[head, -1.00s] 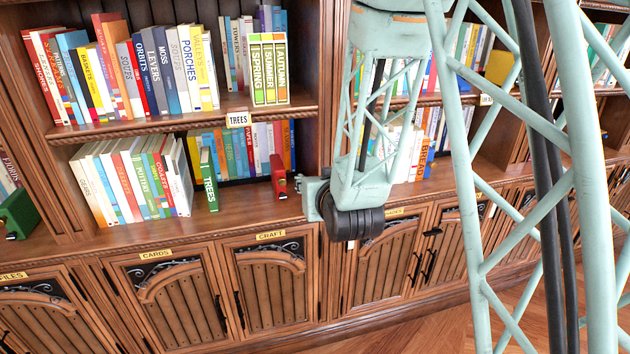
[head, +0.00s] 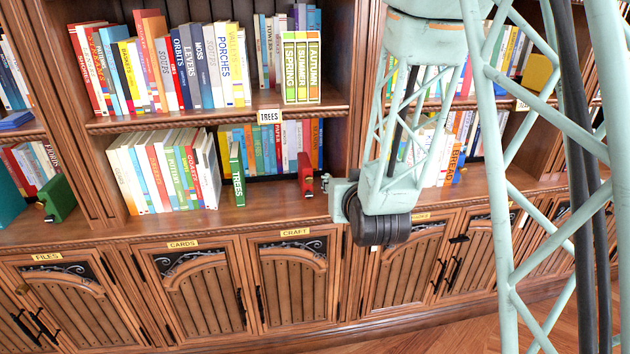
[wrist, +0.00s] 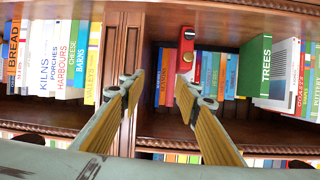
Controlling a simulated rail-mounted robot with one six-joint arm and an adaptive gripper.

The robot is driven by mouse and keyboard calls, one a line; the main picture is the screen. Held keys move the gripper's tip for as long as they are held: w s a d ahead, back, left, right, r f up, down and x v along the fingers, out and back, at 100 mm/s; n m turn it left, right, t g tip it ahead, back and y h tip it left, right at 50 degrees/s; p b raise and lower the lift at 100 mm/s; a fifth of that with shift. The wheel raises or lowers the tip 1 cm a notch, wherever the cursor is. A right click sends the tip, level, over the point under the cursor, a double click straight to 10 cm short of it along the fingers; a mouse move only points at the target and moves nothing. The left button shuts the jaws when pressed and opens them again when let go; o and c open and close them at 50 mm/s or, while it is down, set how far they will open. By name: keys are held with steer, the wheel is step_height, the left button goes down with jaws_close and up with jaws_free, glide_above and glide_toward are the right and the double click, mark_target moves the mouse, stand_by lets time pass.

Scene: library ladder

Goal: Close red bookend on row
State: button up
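The red bookend (head: 305,175) stands upright on the lower shelf, near its right end. To its left, across a stretch of bare shelf, the thin green TREES book (head: 237,175) stands at the right of a row of leaning books (head: 165,172). In the head view my wrist is right of the bookend and the fingers cannot be made out.
A back row of books (head: 262,148) stands behind the bookend. A wooden upright (wrist: 124,70) divides this bay from the one with the BREAD book (wrist: 13,55). A green bookend (head: 58,198) is in the bay at left. The shelf above holds more books.

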step_height(320, 180, down, 2)
steer(key=w+a+f+t, duration=0.1)
steer(key=a, duration=0.1)
steer(key=t+y, duration=0.1)
steer(key=t, duration=0.1)
glide_toward(309, 181)
steer(key=shift+s+d, duration=1)
steer(key=shift+d, duration=0.15)
steer(key=shift+s+a+f+n+t+y, duration=0.3)
steer(key=shift+s+a+f+n+t, duration=0.15)
steer(key=shift+a+n, duration=0.2)
steer(key=shift+r, duration=0.1)
steer(key=shift+b+x, duration=0.95)
steer(key=shift+x, duration=5.9)
steer(key=shift+c, duration=0.9)
steer(key=c, duration=0.8)
